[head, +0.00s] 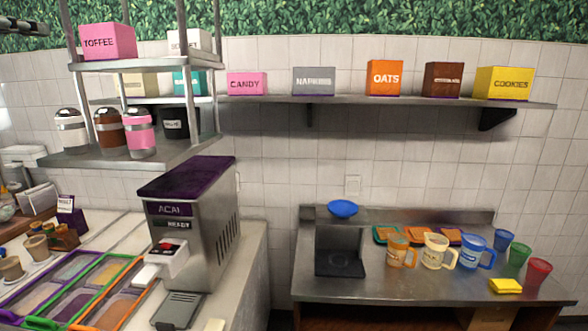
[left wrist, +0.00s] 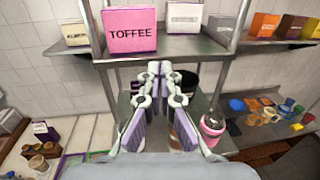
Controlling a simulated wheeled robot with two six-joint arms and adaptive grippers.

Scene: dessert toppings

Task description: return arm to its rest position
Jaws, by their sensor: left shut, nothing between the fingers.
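My left gripper (left wrist: 160,72) shows in the left wrist view with its two fingers together at the tips and nothing between them. In the head view only a dark part of it (head: 38,29) shows at the upper left edge, in the air to the left of the shelf rack. In the left wrist view it points toward the rack, with the pink TOFFEE box (left wrist: 130,30) above and a little left of the fingertips. My right gripper is not in view.
A metal shelf rack (head: 130,64) holds boxes and jars. The ACAI machine (head: 197,235) and topping trays (head: 70,280) stand on the left counter. A wall shelf (head: 340,99) carries several boxes. Cups and a blue bowl (head: 342,208) stand on the right metal table (head: 400,286).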

